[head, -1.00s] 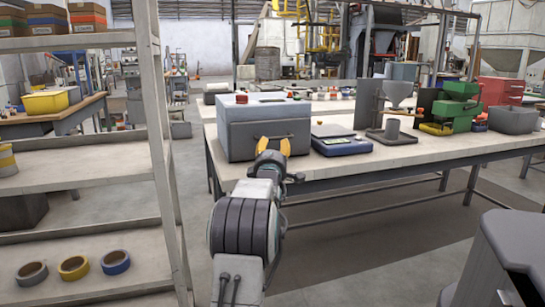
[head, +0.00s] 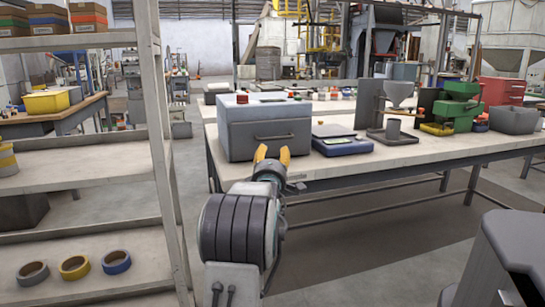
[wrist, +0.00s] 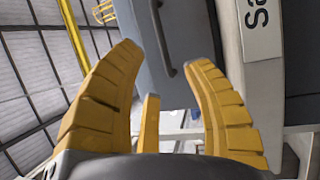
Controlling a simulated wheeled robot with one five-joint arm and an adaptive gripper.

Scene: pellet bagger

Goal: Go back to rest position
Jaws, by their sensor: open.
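My gripper (head: 272,154) has yellow fingers that stand apart with nothing between them. In the head view it is in front of the grey box (head: 252,135) with a drawer handle, near the front edge of the workbench (head: 370,164). The wrist view shows the open fingers (wrist: 168,95) large, with the box's grey front and dark handle beyond them. From the head view I cannot tell the exact gap between the fingertips and the box.
A shelf rack (head: 158,120) with several tape rolls stands at the left. On the bench are a blue scale (head: 341,140), a green press (head: 458,110) and a grey bin (head: 513,120). A dark grey body (head: 512,250) fills the lower right corner. Open floor (head: 370,245) lies below the bench.

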